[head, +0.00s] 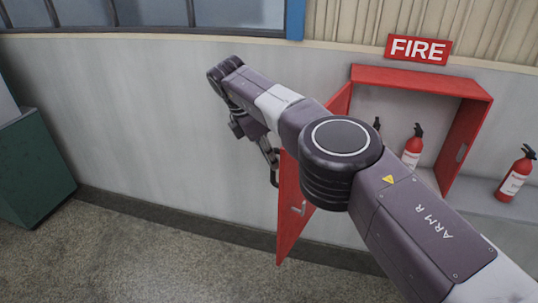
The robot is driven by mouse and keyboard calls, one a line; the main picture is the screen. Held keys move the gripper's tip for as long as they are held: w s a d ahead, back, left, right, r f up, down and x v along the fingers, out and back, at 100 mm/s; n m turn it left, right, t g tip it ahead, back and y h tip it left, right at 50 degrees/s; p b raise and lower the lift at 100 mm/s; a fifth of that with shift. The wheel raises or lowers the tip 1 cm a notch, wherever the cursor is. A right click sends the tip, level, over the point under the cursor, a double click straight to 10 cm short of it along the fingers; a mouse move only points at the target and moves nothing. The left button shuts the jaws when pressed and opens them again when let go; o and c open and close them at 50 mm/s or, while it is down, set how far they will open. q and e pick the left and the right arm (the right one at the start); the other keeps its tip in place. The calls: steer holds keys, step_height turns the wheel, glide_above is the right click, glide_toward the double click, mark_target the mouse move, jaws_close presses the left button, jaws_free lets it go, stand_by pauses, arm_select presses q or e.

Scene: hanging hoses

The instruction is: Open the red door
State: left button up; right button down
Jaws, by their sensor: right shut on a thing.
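The red door (289,225) stands open, swung out from the left side of the red wall cabinet (425,82). Its visible face carries a small light-coloured latch (299,209). My right arm reaches across from the lower right, hiding part of the door and cabinet. My right gripper (271,160) is at the door's outer edge, shut on the dark door handle (274,179), which shows only in part. My left gripper is not in view.
Red fire extinguishers stand in the cabinet, one plainly visible (413,147). Another extinguisher (515,174) is right of the cabinet. A FIRE sign (418,49) hangs above. A green box (35,168) stands far left. The floor left of the door is clear.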

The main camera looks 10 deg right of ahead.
steer(key=shift+w+d+r, duration=0.3)
steer(key=shift+w+r, duration=0.05)
steer(key=c, duration=2)
jaws_free()
steer(key=shift+d, duration=0.1)
steer(key=shift+o, duration=0.2)
steer(key=shift+s+f, duration=0.1)
steer(key=shift+f, duration=0.15)
